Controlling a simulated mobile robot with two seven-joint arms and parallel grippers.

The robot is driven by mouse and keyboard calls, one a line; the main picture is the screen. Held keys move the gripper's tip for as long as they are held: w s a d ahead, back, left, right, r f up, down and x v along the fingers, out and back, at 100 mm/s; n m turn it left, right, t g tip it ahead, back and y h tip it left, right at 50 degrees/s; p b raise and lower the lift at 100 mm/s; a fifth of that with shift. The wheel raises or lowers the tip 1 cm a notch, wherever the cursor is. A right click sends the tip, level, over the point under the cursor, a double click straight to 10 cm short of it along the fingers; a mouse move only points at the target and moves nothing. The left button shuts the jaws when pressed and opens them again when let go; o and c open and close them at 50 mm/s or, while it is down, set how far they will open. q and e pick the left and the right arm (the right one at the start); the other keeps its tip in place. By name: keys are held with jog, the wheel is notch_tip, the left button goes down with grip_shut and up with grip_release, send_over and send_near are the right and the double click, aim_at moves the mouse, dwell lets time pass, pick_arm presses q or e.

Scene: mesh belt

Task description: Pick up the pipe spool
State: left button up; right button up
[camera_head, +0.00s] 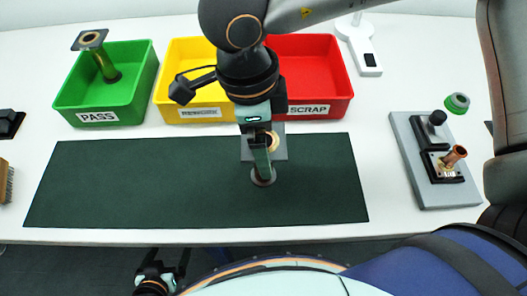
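A pipe spool (281,153) stands near the middle of the dark green mat (130,185). It has a grey square flange with a brass-coloured ring at the top and a round flange (263,180) at the bottom. My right gripper (262,172) points down at this spool, its finger in front of the pipe and hiding most of it. I cannot tell whether the fingers are closed on it. Another spool (105,66) with a square flange leans in the green PASS bin (140,88). My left gripper (169,262) is low at the front, off the table, with fingers apart and empty.
A yellow REWORK bin (166,96) and a red SCRAP bin (340,87) stand behind the mat. A grey fixture plate (410,160) with a copper-coloured part is at the right, near a green round item (457,103). A white stand (366,58) is behind. The mat's left half is clear.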

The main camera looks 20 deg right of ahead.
jog(key=shift+f, duration=0.1)
jog(key=shift+c, duration=0.2)
grip_shut()
dwell(0.5)
